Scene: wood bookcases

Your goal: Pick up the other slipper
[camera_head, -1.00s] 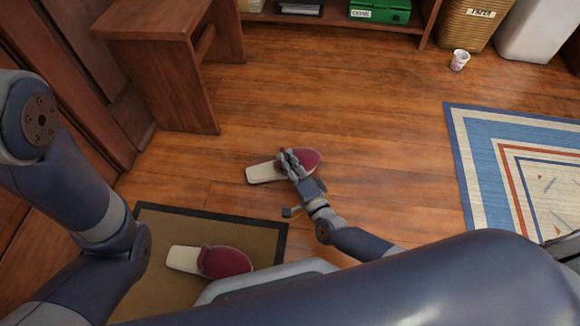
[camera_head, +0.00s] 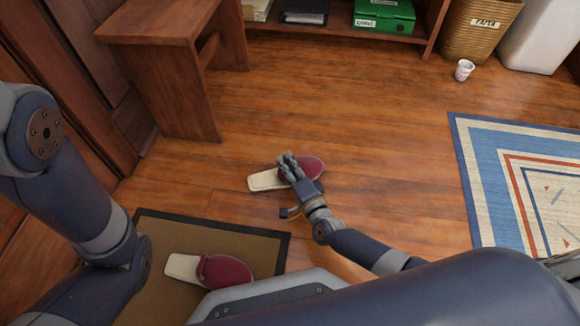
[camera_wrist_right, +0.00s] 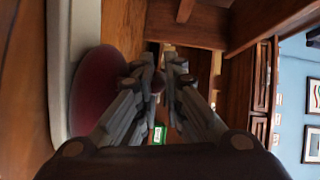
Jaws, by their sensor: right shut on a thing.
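A slipper (camera_head: 268,180) with a dark red upper and cream insole is at my right gripper (camera_head: 287,166) in the middle of the head view. The right gripper is shut on this slipper at its red upper. In the right wrist view the slipper (camera_wrist_right: 95,88) stands along the left side, beside the fingers (camera_wrist_right: 160,75). A matching slipper (camera_head: 226,271) lies on the brown mat (camera_head: 170,225) at the lower left of the head view. My left arm comes in from the left; its gripper is out of view.
A wooden stool or bench (camera_head: 160,32) stands at the upper left. A low shelf (camera_head: 345,38) holds a green box (camera_head: 384,16).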

